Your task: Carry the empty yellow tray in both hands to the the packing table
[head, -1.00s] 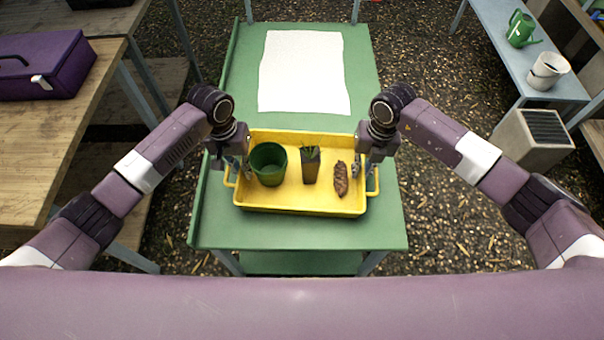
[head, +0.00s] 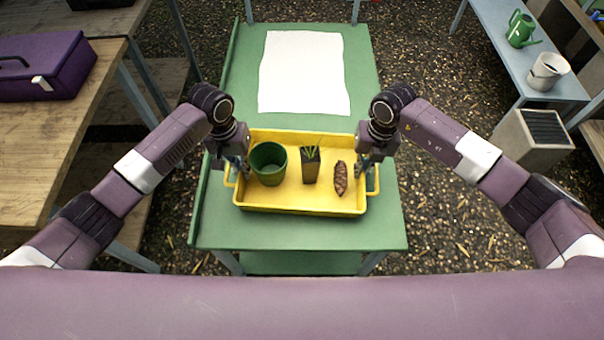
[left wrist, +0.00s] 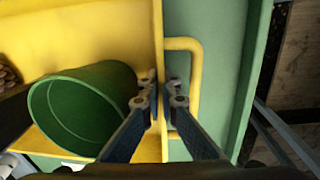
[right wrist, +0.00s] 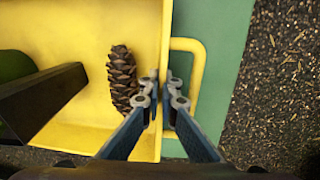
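The yellow tray (head: 300,207) sits on the near part of a green table. It is not empty: it holds a green pot (head: 268,164), a small dark square pot with a plant (head: 310,167) and a pine cone (head: 341,178). My left gripper (left wrist: 161,88) is closed on the tray's left side wall beside the handle loop (left wrist: 198,80), one finger inside and one outside. My right gripper (right wrist: 162,88) is closed the same way on the right side wall, beside its handle loop (right wrist: 203,80). The pine cone (right wrist: 122,78) lies close to the inner right finger.
A white sheet (head: 303,72) lies on the green table (head: 220,225) beyond the tray. A wooden table with a purple case (head: 45,65) stands left.

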